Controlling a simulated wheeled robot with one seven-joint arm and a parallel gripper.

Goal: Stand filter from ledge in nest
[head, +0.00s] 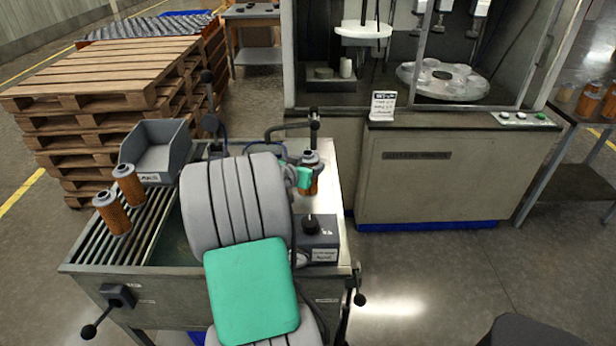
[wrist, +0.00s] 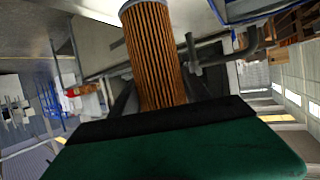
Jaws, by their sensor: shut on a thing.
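My gripper (head: 303,177) is shut on an orange-brown pleated filter (head: 313,184) with a grey end cap, on the right side of the metal bench. In the wrist view the held filter (wrist: 155,55) stands out beyond the dark edge of my gripper, its pleats clear. Two more filters, a front one (head: 113,214) and a back one (head: 128,186), stand on the slatted rack at the left of the bench. My arm hides the bench's middle. I cannot tell which part is the ledge or the nest, nor whether the held filter touches anything below.
A grey bin (head: 157,152) stands at the back left of the bench. A dark box with a knob (head: 318,240) sits at the front right. A machine cabinet (head: 450,170) stands behind, and stacked pallets (head: 100,80) are at left.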

